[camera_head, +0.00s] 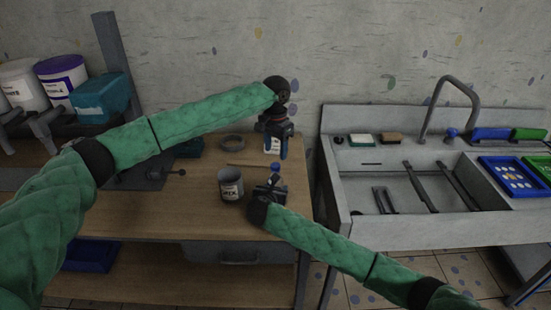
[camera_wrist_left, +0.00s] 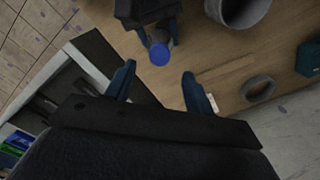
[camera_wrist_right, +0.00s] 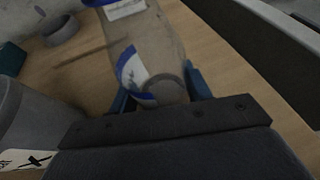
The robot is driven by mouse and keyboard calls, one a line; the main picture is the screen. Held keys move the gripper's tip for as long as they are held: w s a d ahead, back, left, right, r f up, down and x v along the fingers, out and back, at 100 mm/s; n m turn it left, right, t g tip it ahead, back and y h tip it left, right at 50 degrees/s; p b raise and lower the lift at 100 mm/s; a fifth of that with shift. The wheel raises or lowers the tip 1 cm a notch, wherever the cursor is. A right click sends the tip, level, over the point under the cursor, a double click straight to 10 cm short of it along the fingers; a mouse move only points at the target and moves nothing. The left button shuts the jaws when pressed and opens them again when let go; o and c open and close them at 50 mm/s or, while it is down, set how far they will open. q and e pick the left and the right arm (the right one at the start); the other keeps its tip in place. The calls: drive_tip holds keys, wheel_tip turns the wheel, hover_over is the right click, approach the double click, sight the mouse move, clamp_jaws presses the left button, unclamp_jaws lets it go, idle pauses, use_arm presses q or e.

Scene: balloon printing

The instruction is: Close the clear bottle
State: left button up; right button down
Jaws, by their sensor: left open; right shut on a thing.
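The clear bottle (camera_wrist_right: 155,40) has a blue-and-white label. It stands between the fingers of my right gripper (camera_wrist_right: 160,95), which is shut on it. The right gripper (camera_head: 270,183) is near the table's right edge, beside the grey cup (camera_head: 231,187). A round blue cap (camera_wrist_left: 160,56) is at the bottle's top; it also shows in the head view (camera_head: 275,168). I cannot tell whether it is seated. My left gripper (camera_head: 277,148) is open and empty, a little above and behind the cap. Its two fingers (camera_wrist_left: 157,82) are spread apart in the left wrist view.
A grey ring (camera_head: 231,142) and a thin stick (camera_head: 247,165) lie on the wooden table (camera_head: 180,215). White tubs and a teal box (camera_head: 100,97) stand at the far left. A sink with a tap (camera_head: 450,110) is to the right, beyond the table's edge.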

use_arm(q)
wheel_tip(320, 180, up, 6)
idle(0.4)
use_arm(e)
drive_tip(key=c, duration=0.6)
unclamp_jaws()
drive_tip(key=shift+s, duration=0.1)
drive_tip(key=shift+s+a+r, duration=0.1)
drive_tip(key=shift+s+a, duration=0.05)
drive_tip(key=shift+s, duration=0.15)
drive_tip(key=b+v, duration=0.2)
drive_tip(key=v, duration=0.3)
drive_tip(key=shift+s+a+r, duration=0.1)
drive_tip(key=shift+s, duration=0.25)
use_arm(q)
drive_tip(key=shift+f, duration=1.15)
use_arm(e)
drive_tip(key=shift+s+a+r, duration=0.1)
drive_tip(key=shift+s+r, duration=0.2)
drive_tip(key=shift+s, duration=0.15)
use_arm(q)
drive_tip(key=shift+f, duration=0.1)
use_arm(e)
drive_tip(key=shift+f, duration=0.1)
